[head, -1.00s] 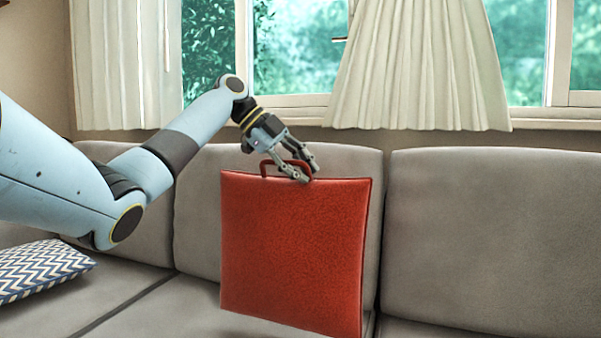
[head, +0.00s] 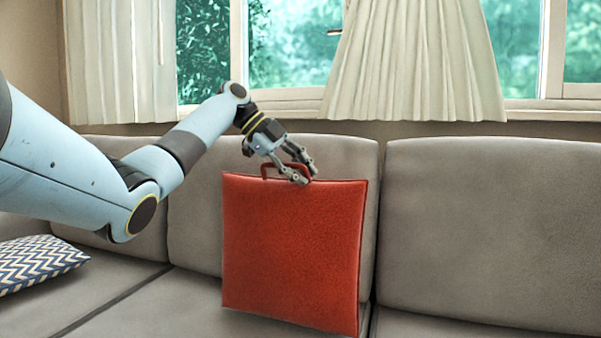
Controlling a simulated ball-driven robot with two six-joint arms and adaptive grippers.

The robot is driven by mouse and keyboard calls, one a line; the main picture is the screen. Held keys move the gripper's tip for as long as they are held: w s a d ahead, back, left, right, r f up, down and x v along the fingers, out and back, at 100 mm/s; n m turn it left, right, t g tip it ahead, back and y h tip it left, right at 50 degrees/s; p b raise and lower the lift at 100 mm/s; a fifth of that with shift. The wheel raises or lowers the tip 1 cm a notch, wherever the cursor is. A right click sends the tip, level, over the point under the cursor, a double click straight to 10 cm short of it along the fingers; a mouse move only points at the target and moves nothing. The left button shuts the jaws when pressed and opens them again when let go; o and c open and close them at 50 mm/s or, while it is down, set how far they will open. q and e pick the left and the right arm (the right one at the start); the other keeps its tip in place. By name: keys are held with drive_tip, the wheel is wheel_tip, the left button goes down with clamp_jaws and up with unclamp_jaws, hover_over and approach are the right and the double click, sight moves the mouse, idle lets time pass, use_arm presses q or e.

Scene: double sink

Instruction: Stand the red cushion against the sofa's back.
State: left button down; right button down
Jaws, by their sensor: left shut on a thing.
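The red cushion (head: 291,250) is a square, flat piece with a red loop handle on its top edge. It is upright in front of the middle back cushion of the grey sofa (head: 430,230). My left gripper (head: 304,173) is at the cushion's top edge, shut on the loop handle. The cushion's lower edge is near the seat; I cannot tell whether it touches the seat or the back. My right gripper is not in view.
A blue and white zigzag pillow (head: 38,264) lies on the seat at the far left. The right part of the sofa is clear. Cream curtains (head: 415,65) and a window stand behind the sofa back.

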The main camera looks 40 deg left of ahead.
use_arm(q)
drive_tip(key=c, duration=1.2)
unclamp_jaws()
drive_tip(key=v, duration=1.2)
drive_tip(key=shift+s, duration=0.1)
